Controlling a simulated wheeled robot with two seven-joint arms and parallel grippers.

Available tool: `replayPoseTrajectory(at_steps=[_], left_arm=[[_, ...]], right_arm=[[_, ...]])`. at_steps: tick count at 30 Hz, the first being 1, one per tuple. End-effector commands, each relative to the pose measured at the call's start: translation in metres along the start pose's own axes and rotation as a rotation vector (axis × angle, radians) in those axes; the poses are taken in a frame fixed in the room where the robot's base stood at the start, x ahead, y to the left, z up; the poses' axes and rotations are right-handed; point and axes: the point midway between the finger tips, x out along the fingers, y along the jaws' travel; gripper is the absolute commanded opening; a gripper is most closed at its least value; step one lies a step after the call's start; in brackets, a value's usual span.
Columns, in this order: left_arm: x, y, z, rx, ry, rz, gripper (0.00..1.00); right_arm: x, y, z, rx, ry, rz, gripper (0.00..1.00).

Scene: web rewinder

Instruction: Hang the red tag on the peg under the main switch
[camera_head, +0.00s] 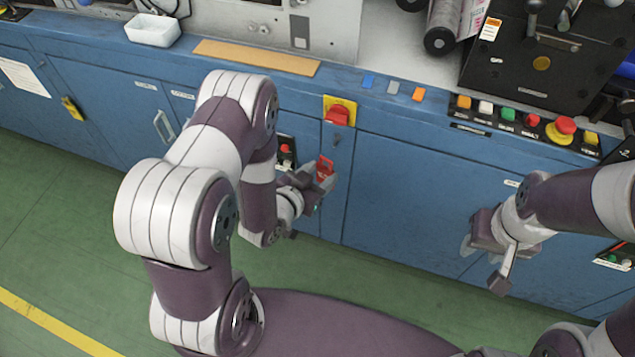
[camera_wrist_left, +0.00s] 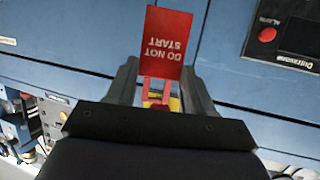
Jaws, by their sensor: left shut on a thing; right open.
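The main switch (camera_head: 337,112) is a red knob on a yellow plate, on the front of the blue cabinet. My left gripper (camera_head: 318,182) is shut on the red tag (camera_head: 325,167), which stands up from the fingers below the switch, in front of the panel. In the left wrist view the tag (camera_wrist_left: 167,42) reads "DO NOT START" upside down, with a red open loop between the fingers and a bit of yellow behind. I cannot tell whether the loop touches the peg. My right gripper (camera_head: 482,262) is open and empty.
A small box with a red button (camera_head: 285,150) sits left of the tag, close to my left gripper. A row of buttons with a red emergency stop (camera_head: 562,130) is at the right. A white tray (camera_head: 153,30) stands on the ledge. The green floor is clear.

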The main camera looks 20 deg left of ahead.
Motion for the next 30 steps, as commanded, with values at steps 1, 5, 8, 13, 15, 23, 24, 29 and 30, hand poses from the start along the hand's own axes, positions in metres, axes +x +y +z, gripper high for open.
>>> replayPoseTrajectory(at_steps=[1, 5, 8, 13, 15, 23, 24, 29, 30], left_arm=[[0.004, -0.001, 0.0, 0.0, 0.002, 0.0, 0.23], [0.014, -0.004, -0.003, 0.001, 0.002, 0.0, 0.23], [0.022, -0.006, -0.005, 0.0, 0.002, -0.001, 0.23], [0.035, -0.01, -0.008, 0.0, 0.002, -0.001, 0.23], [0.041, -0.011, -0.009, 0.0, 0.001, 0.0, 0.23], [0.06, -0.016, -0.015, 0.0, 0.001, 0.0, 0.23], [0.063, -0.017, -0.015, 0.0, 0.001, 0.0, 0.23], [0.072, -0.019, -0.012, 0.0, 0.0, 0.0, 0.23], [0.073, -0.02, -0.012, 0.0, 0.001, -0.001, 0.23]], right_arm=[[0.002, 0.0, 0.0, 0.0, 0.0, 0.0, 0.43], [0.005, 0.0, 0.001, 0.0, 0.0, 0.0, 0.43], [0.007, 0.0, 0.001, 0.0, -0.001, 0.0, 0.43], [0.011, 0.0, 0.002, 0.0, -0.001, 0.0, 0.43], [0.013, 0.0, 0.002, 0.0, -0.001, 0.0, 0.43], [0.019, 0.0, 0.002, 0.0, -0.001, 0.0, 0.43], [0.02, 0.0, 0.003, 0.0, -0.001, 0.0, 0.43], [0.026, 0.0, 0.003, 0.0, -0.001, 0.0, 0.43], [0.026, 0.0, 0.003, 0.0, -0.001, 0.0, 0.43]])
